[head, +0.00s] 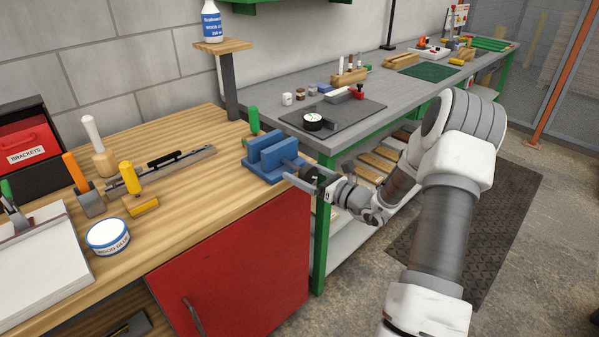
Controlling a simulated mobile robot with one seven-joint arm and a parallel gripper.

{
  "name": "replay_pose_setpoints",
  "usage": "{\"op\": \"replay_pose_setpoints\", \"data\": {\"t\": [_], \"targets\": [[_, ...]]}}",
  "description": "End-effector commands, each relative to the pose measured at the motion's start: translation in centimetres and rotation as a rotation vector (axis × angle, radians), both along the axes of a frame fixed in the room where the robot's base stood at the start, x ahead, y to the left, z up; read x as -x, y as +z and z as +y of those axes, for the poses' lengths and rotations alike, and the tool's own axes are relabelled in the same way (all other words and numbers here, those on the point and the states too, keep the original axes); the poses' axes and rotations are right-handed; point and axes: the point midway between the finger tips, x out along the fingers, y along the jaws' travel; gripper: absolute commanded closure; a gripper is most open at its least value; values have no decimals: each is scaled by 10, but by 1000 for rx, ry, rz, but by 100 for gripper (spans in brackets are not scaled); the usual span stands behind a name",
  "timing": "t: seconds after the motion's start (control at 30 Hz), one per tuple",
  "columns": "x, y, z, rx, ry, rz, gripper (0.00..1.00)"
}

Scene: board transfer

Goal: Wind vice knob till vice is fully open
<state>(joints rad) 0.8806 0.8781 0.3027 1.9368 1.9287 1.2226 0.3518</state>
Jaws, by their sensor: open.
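The blue vice (264,160) sits at the right end of the wooden bench. Its two upright jaws stand apart with a narrow gap between them. A screw end shows on its right side, facing my arm. The knob itself is too small and too covered by my gripper to make out clearly. My gripper (303,180) is just right of the vice, at the bench's end, with its fingers pointing left toward the vice. The fingers are open, around or beside the screw end; I cannot tell which.
The wooden bench (195,220) carries a green-handled tool (253,120) behind the vice and a glue tin (107,237) at left. Below my arm are shelves and open floor.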

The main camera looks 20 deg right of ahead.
Motion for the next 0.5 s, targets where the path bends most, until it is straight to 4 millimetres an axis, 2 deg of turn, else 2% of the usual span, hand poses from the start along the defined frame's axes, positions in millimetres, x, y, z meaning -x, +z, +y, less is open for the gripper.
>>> {"op": "replay_pose_setpoints", "data": {"t": [0.13,0.43,0.5], "targets": [[-10,0,5,0,2,-2,0],[-12,0,6,0,0,0,0],[-12,0,6,1,0,0,11]]}}
